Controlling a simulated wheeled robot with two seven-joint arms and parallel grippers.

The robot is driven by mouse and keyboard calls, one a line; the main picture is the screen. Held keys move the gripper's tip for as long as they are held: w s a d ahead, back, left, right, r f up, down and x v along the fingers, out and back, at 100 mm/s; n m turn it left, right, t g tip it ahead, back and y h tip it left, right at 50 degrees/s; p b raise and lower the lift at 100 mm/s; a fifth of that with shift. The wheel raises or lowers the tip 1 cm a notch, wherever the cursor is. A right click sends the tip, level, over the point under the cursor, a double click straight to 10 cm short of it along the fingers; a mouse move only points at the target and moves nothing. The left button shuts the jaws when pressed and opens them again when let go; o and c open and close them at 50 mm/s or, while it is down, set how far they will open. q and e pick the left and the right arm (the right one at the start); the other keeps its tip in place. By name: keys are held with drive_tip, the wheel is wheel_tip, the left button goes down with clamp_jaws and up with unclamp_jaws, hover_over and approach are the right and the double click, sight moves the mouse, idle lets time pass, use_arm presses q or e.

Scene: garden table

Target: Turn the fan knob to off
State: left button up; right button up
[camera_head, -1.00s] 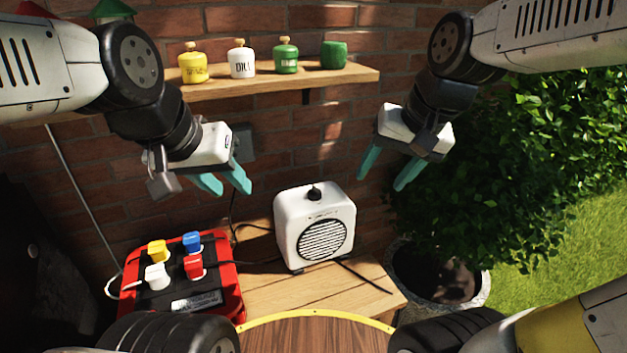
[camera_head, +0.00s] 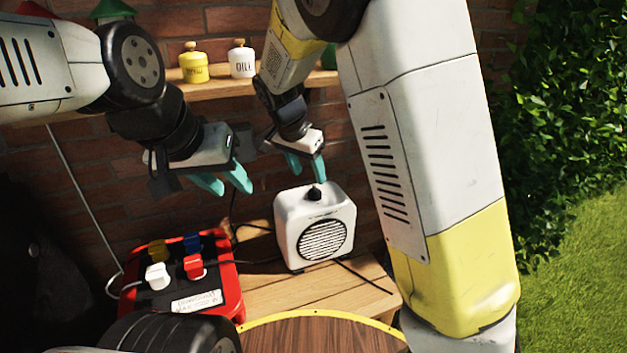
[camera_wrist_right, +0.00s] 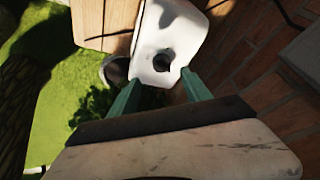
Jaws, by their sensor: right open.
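The white fan (camera_head: 315,222) stands upright on the wooden bench, its round grille facing me. Its black knob (camera_head: 314,193) sits on top. My right gripper (camera_head: 307,173) is open and empty just above and behind the knob, apart from it as far as I can see. In the right wrist view the knob (camera_wrist_right: 164,60) shows on the white fan top (camera_wrist_right: 175,28), ahead of and between the two teal fingertips (camera_wrist_right: 160,85). My left gripper (camera_head: 232,188) is open and empty, left of the fan and above the red power box.
A red power box (camera_head: 228,290) with several coloured plugs stands left of the fan on the bench (camera_head: 270,295). A shelf (camera_head: 225,87) with canisters hangs on the brick wall behind. A cable runs by the fan. A round table edge (camera_head: 320,313) is in front.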

sight(314, 189)
drive_tip(key=x, duration=0.8)
drive_tip(key=shift+w+a, duration=0.1)
drive_tip(key=shift+a, duration=0.05)
clamp_jaws()
drive_tip(key=shift+n+t+y, duration=0.4)
drive_tip(key=shift+n+y, duration=0.1)
drive_tip(key=shift+n, duration=1.1)
